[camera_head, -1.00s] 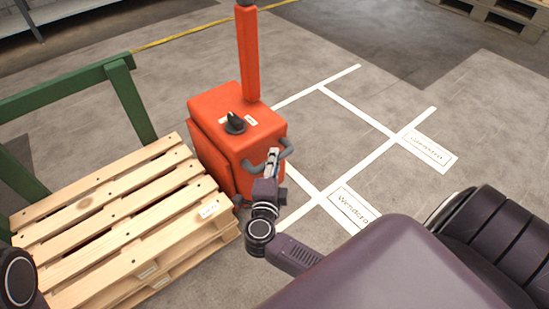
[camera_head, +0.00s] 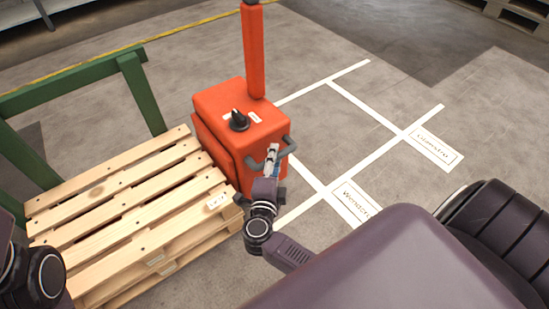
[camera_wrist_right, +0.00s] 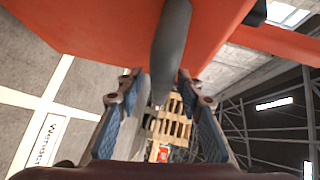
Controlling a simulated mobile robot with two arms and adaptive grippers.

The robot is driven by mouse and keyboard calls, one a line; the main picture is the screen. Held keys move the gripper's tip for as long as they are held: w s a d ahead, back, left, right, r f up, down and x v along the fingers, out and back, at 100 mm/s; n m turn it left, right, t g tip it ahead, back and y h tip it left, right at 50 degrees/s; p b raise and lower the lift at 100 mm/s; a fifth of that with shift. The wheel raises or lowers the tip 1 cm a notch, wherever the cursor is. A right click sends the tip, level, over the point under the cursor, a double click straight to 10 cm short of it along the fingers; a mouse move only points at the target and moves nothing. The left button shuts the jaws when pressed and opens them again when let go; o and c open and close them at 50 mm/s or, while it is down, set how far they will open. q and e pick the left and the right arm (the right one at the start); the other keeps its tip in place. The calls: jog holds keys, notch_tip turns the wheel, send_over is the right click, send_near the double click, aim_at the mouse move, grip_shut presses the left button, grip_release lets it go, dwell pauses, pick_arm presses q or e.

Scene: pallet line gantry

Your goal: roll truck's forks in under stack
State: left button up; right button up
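The orange truck (camera_head: 242,130) stands upright at the right end of the stack (camera_head: 130,215) of pale wooden pallets, close beside it. Its forks are hidden from me. A grey bar handle (camera_head: 287,147) sticks out from the truck's near side. My right gripper (camera_head: 271,160) is at this handle. In the right wrist view the handle (camera_wrist_right: 170,45) runs between the two fingers, which stand apart with a visible gap on the left side. Only dark parts of my left arm show at the lower left; its gripper is out of view.
A green rail frame (camera_head: 140,90) stands behind and left of the stack. White floor lines with labelled plates (camera_head: 433,148) mark bays right of the truck. The floor there is clear. A yellow line (camera_head: 190,33) crosses the floor farther back.

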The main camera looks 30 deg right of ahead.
jog(key=v, duration=1.2)
